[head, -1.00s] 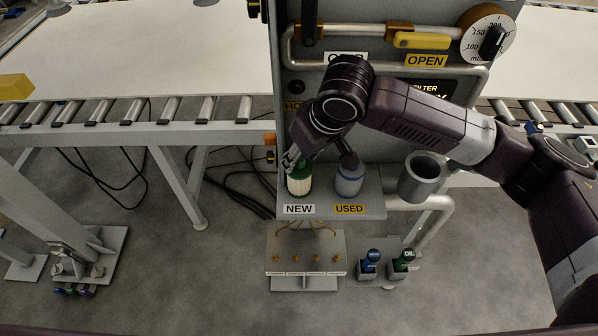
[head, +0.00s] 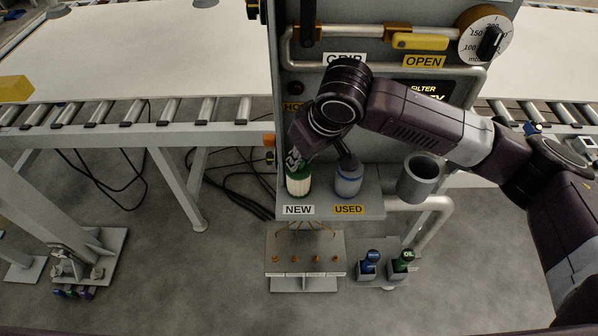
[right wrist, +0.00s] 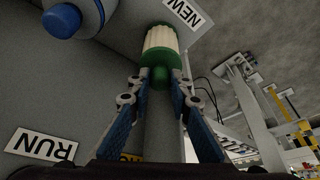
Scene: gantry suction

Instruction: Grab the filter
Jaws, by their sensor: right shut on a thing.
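The new filter (head: 299,184), white and ribbed with green ends, stands upright on the grey shelf (head: 372,205) behind the NEW label. It also shows in the right wrist view (right wrist: 161,42), with its green knob towards me. My right gripper (head: 295,160) reaches down over it from above. In the right wrist view, the blue-padded fingers (right wrist: 160,77) are shut on the green knob from both sides. The filter looks still on the shelf. My left gripper is in neither view.
A used filter (head: 348,182), grey with blue ends, stands close to the right behind the USED label. A grey open cup (head: 420,177) is further right. The grey machine panel (head: 375,130) rises behind. A small bottle rack (head: 385,270) sits below.

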